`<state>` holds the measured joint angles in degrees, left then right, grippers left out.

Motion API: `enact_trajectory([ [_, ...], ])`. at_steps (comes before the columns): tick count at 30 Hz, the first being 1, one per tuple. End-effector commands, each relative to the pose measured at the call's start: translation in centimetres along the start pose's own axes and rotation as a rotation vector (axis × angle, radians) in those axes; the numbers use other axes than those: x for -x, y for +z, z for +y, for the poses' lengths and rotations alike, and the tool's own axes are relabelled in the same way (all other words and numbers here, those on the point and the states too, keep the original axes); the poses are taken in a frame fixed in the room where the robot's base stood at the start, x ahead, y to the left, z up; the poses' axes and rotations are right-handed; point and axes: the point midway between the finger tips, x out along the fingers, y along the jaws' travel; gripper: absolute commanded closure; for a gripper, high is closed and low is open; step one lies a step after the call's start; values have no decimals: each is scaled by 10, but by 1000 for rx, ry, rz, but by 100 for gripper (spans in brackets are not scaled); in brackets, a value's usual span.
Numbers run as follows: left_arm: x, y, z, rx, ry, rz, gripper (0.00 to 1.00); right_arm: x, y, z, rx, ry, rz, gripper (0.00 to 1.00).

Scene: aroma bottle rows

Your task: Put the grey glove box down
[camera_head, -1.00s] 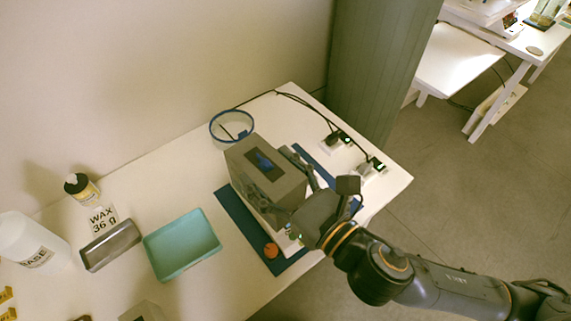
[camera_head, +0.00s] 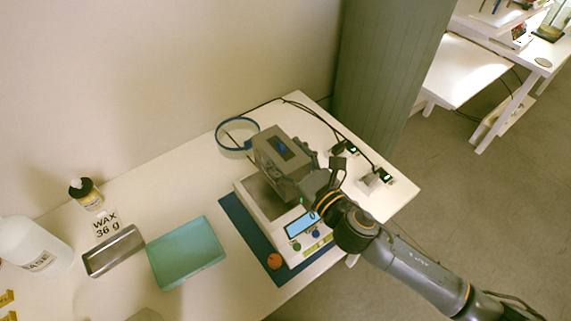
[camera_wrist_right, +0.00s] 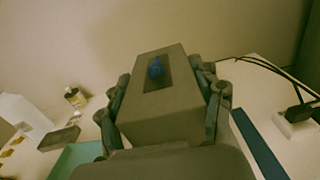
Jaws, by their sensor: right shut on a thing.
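The grey glove box (camera_head: 271,165), with a dark slot and a bit of blue on its top, is in my right gripper (camera_head: 302,170). The fingers close on two opposite sides of the box (camera_wrist_right: 165,112) in the right wrist view. The box is over the rear right part of a white scale with a steel plate (camera_head: 262,196); I cannot tell whether it touches anything below. The scale's lit display (camera_head: 302,223) seems to read 0. My left gripper is not in view.
The scale stands on a blue mat (camera_head: 236,218). A teal tray (camera_head: 187,252), a metal tin (camera_head: 113,251), a wax card (camera_head: 105,228) and bottles are on the left. A blue ring (camera_head: 218,140), cables and plugs (camera_head: 371,182) are behind and right. White table (camera_head: 330,125) shows between them.

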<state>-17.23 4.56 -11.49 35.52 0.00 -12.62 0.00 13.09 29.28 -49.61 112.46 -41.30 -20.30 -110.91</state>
Motion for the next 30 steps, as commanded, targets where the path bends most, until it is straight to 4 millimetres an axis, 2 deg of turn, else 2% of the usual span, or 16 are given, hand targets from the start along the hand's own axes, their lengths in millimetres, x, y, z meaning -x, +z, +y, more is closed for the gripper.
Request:
enact_trajectory([
  [4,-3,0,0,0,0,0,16,-6,-7,-4,0,0,-4,89],
  [9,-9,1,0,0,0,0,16,-8,-32,-4,-6,-1,0,89],
  [12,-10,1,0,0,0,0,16,-8,-39,-5,-2,-1,-2,89],
  [24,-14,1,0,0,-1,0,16,-8,-44,-5,1,1,-3,89],
  [25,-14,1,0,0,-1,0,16,-7,-45,-5,0,0,0,33],
  [28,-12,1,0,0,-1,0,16,-7,-44,-5,0,0,0,12],
  [30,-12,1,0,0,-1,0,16,-7,-44,-5,0,0,0,12],
])
